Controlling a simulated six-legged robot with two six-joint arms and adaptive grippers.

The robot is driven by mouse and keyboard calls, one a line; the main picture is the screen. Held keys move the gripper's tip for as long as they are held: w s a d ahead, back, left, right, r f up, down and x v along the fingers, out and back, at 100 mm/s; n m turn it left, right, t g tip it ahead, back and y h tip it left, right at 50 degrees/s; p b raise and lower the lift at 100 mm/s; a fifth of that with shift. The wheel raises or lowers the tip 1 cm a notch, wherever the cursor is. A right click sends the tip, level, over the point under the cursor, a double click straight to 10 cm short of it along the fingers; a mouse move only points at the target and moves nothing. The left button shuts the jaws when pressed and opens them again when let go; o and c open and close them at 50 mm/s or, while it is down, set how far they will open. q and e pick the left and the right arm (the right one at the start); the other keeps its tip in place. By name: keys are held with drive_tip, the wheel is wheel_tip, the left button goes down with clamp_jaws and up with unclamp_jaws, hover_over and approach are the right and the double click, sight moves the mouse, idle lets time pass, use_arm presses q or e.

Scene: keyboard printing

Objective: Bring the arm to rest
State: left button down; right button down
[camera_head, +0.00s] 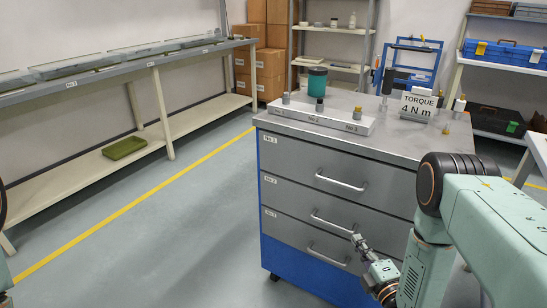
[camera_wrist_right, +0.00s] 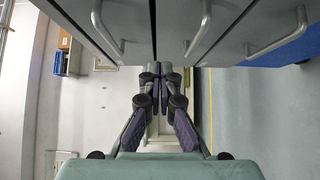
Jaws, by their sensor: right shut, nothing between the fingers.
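My right arm (camera_head: 490,220) comes in from the right in the head view and bends down in front of the drawer cabinet (camera_head: 330,255). My right gripper (camera_head: 358,240) hangs in front of the drawer fronts, near the bottom drawer's handle. In the right wrist view the right gripper (camera_wrist_right: 160,75) has its fingers together with nothing between them. The drawer fronts and handles (camera_wrist_right: 205,20) show above the fingers there. I cannot tell whether the gripper touches the cabinet. My left gripper is out of view; only small parts of my left side show at the left edge.
On the cabinet top stand a white holder (camera_head: 340,122) with several fittings, a teal jar (camera_head: 317,80) and a torque sign (camera_head: 417,105). All three drawers look shut. A long bench (camera_head: 150,60) runs along the left wall. The floor (camera_head: 190,220) left of the cabinet is clear.

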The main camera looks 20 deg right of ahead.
drive_tip(key=s+a+f+m+g, duration=0.3)
drive_tip(key=s+f+m+g, duration=0.2)
drive_tip(key=s+f+m, duration=0.15)
drive_tip(key=s+a+f+m+g, duration=0.4)
drive_tip(key=s+f+m+g, duration=0.1)
drive_tip(key=s+f+m, duration=0.15)
drive_tip(key=s+a+r+m+g, duration=0.2)
drive_tip(key=s+a+g, duration=0.2)
drive_tip(key=s, duration=0.5)
drive_tip(key=s+a+r+m+g+y, duration=0.1)
drive_tip(key=s+a+g, duration=0.3)
drive_tip(key=s, duration=0.5)
drive_tip(key=shift+a+r+m, duration=0.2)
drive_tip(key=shift+r+m, duration=0.6)
drive_tip(key=shift+r, duration=0.1)
drive_tip(key=shift+s, duration=0.1)
